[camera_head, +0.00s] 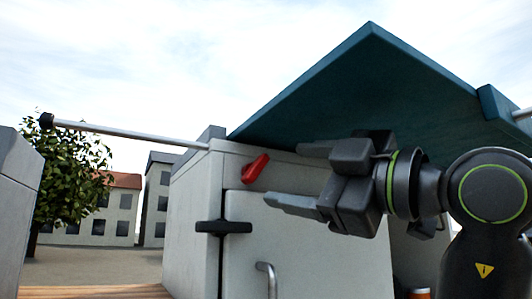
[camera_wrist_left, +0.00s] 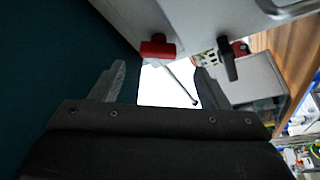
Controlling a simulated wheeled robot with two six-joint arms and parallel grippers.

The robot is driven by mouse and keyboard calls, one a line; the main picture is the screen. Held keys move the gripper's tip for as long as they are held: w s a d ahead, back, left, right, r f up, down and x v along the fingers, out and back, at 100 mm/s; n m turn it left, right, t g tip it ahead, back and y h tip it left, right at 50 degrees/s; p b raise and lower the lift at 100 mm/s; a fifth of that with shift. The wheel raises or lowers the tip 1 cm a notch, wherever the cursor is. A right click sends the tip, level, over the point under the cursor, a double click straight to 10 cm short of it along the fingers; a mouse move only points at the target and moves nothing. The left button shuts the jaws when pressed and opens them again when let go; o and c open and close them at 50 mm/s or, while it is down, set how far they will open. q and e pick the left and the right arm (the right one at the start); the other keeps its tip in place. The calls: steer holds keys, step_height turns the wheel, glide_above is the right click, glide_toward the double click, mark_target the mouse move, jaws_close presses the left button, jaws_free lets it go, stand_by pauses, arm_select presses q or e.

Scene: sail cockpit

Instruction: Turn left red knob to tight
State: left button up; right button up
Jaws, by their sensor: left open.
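The red knob (camera_head: 255,169) sits near the upper left corner of the white cockpit panel and slants diagonally in the head view. It also shows in the left wrist view (camera_wrist_left: 158,48), at top centre, lying about level. My left gripper (camera_head: 287,174) is open and empty, just right of the knob, with its fingers pointing left. In the wrist view the fingertips (camera_wrist_left: 160,70) are spread wide, and the knob appears between and slightly beyond them. No contact with the knob shows. My right gripper is not in view.
A black latch (camera_head: 223,227) and a metal handle (camera_head: 266,279) are on the white cabinet below the knob. A teal sloping cover (camera_head: 375,90) overhangs my arm. A metal rail (camera_head: 130,132) runs out to the left. Open space lies left of the cabinet.

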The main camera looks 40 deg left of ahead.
mark_target(260, 169)
arm_select(q)
steer(key=p+x, duration=0.1)
steer(key=x, duration=0.1)
steer(key=p+x, duration=0.1)
steer(key=x, duration=0.1)
steer(key=shift+d+r, duration=0.15)
steer(key=shift+r, duration=0.15)
steer(key=shift+f+x, duration=0.2)
steer(key=shift+x, duration=0.7)
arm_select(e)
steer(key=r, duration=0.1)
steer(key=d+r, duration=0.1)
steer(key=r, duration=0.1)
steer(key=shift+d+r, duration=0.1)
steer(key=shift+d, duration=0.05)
arm_select(q)
steer(key=shift+d, duration=0.1)
